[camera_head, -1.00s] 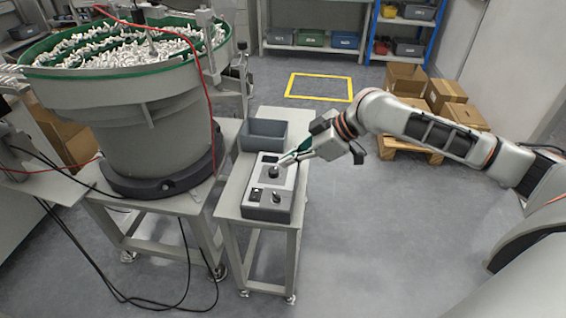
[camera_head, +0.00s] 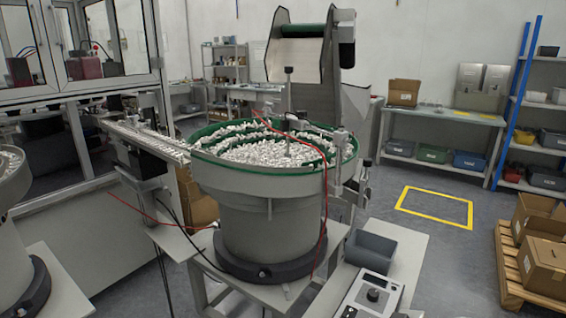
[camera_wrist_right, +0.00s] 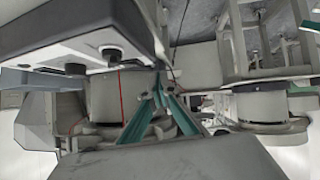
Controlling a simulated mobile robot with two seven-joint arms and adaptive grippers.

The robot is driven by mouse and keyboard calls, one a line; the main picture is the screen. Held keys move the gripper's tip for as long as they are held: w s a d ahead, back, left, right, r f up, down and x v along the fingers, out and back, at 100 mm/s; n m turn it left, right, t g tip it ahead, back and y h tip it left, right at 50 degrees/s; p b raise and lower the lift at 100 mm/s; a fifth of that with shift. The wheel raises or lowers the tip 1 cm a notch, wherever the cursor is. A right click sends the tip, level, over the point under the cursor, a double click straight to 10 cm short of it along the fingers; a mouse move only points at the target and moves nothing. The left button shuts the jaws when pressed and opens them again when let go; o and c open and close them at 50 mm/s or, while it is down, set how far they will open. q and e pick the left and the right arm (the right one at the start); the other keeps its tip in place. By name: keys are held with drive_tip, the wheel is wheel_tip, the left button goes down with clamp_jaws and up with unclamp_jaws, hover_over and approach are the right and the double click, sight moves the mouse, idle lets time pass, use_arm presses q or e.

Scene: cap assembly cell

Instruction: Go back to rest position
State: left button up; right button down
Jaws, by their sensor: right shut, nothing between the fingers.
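My right gripper (camera_wrist_right: 159,88) shows in the right wrist view, where its two green-lined fingers meet at the tips, shut and empty. Neither of my arms is in the head view. The control box (camera_head: 372,297) with a black knob stands on the small side table (camera_head: 408,262), cut off by the lower edge of the head view. In the wrist view, a pale box with dark round parts (camera_wrist_right: 90,30) is close by at the upper left; I cannot tell for sure that it is the control box. My left gripper is not in view.
A bowl feeder (camera_head: 265,210) full of white parts stands mid-view. A grey bin (camera_head: 370,248) sits behind the control box. Cardboard boxes (camera_head: 543,262) lie on a pallet at the right. The floor around the yellow marked square (camera_head: 405,200) is clear.

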use_arm(q)
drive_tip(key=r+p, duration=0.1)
drive_tip(key=p, duration=0.1)
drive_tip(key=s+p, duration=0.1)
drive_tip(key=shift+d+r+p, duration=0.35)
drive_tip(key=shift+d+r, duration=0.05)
use_arm(e)
drive_tip(key=s+f+m+t+h, duration=0.1)
drive_tip(key=s+f+m, duration=0.1)
drive_tip(key=s+f, duration=0.2)
drive_tip(key=s+d+f+m+h, duration=0.1)
drive_tip(key=s+f, duration=0.4)
drive_tip(key=s, duration=0.6)
drive_tip(key=s+d+f+m+t+h, duration=0.1)
drive_tip(key=s+f+m+h, duration=0.2)
drive_tip(key=s, duration=0.5)
drive_tip(key=shift+f+t, duration=0.3)
drive_tip(key=shift+f, duration=0.6)
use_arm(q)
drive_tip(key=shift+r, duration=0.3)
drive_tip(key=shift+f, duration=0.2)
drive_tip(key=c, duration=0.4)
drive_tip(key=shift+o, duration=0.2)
